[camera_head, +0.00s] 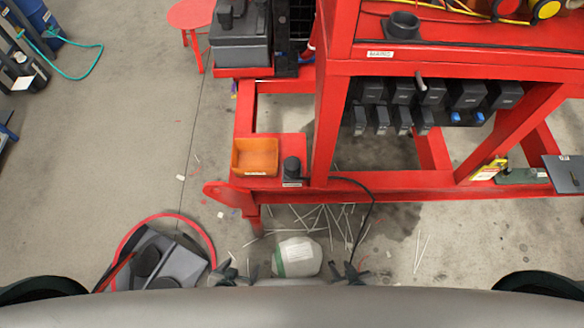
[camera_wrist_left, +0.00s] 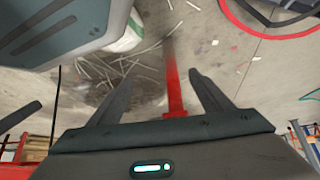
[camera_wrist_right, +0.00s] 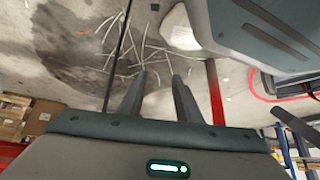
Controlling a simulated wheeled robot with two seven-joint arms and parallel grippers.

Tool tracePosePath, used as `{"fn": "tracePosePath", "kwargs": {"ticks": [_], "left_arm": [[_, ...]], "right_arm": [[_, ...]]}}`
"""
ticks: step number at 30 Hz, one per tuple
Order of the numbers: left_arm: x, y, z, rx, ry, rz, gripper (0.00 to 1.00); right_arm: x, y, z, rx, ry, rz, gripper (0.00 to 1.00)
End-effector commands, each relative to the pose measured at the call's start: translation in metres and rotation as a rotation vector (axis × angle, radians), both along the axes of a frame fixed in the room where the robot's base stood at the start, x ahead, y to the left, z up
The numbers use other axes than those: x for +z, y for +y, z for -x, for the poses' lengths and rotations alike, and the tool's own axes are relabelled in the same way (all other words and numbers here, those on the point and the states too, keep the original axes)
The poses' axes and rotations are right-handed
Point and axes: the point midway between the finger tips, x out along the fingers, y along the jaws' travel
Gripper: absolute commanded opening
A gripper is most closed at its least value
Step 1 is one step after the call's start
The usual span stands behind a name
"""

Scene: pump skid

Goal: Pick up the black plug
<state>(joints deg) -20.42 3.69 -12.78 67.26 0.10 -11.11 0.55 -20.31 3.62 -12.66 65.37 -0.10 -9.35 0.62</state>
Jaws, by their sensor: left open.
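The black plug (camera_head: 292,167) appears as a short dark upright cylinder on the red ledge of the skid, right of the orange bin. A small label sits at its front, too small to read. A black cable (camera_head: 368,192) runs from beside it to the right and down to the floor. My left gripper (camera_head: 228,272) is open and empty, low in the head view, left of and nearer than the plug. My right gripper (camera_head: 350,272) is to the right, its fingers apart and nothing between them. I cannot make out the plug in either wrist view.
The orange bin (camera_head: 255,157) stands close left of the plug. A black round socket (camera_head: 403,27) sits on the red bench above, near a "MAINS" label. A white sack (camera_head: 298,257) and scattered white sticks lie on the floor. A red-rimmed grey object (camera_head: 172,258) is at lower left.

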Motion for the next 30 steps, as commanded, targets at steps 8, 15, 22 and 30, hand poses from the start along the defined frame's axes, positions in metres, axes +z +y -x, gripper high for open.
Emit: {"fn": "tracePosePath", "kwargs": {"ticks": [8,15,22,30], "left_arm": [[0.063,0.000,-0.045,-0.014,0.011,-0.005,0.72],[0.167,-0.008,-0.082,-0.059,0.045,-0.001,0.72],[0.244,-0.016,-0.086,-0.112,0.075,0.000,0.72],[0.317,-0.031,-0.088,-0.204,0.075,0.007,0.72]], "right_arm": [[-0.004,-0.006,0.015,0.002,0.033,0.012,0.31],[-0.012,-0.013,0.037,0.003,0.080,0.026,0.31],[-0.017,-0.019,0.054,0.004,0.114,0.036,0.31],[-0.021,-0.024,0.068,0.006,0.143,0.045,0.31]]}}
